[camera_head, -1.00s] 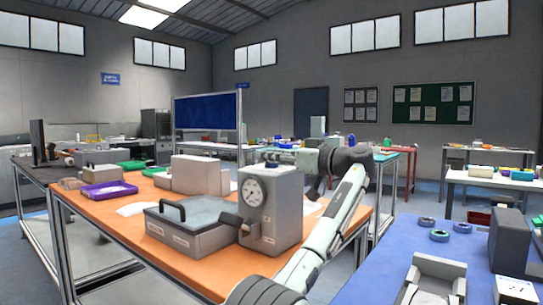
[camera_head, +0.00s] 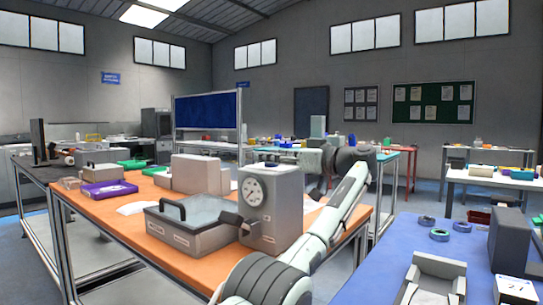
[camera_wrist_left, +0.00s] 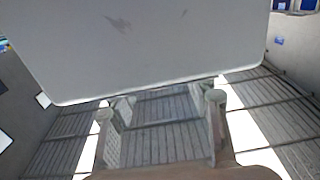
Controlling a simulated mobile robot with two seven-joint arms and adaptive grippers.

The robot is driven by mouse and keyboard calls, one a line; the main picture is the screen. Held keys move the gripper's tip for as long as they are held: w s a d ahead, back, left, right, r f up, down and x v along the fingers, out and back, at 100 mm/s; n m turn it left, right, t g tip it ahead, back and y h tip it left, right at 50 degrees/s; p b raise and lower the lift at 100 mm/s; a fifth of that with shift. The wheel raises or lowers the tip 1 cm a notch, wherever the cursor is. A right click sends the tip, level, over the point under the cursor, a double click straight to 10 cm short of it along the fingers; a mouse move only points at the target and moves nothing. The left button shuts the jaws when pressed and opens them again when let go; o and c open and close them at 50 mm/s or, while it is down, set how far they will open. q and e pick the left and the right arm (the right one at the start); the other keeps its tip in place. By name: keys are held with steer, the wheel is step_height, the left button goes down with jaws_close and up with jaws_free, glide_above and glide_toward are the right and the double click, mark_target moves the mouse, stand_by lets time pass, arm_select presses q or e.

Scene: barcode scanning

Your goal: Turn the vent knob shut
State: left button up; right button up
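The grey gauge box (camera_head: 285,222) stands on the orange table, with a round white dial on its front. A dark knob-like part (camera_head: 230,220) sticks out from its lower left side; I take it for the vent knob and cannot tell its angle. My left arm passes right of the box and bends behind it. My left gripper is largely hidden there in the head view. In the left wrist view its two fingers (camera_wrist_left: 160,108) stand apart with nothing between them, below a large pale grey surface (camera_wrist_left: 150,50). My right gripper is not in view.
A grey case (camera_head: 190,236) with a black handle sits close left of the box. Pale boxes (camera_head: 196,174) and a purple tray (camera_head: 108,190) lie farther back. A blue table (camera_head: 390,262) with a grey holder (camera_head: 434,280) is at right.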

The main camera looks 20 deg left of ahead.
arm_select(q)
steer(key=shift+r, duration=0.1)
steer(key=shift+d, duration=0.25)
steer(key=v, duration=1.1)
steer(key=shift+s+d, duration=0.15)
steer(key=shift+d, duration=0.05)
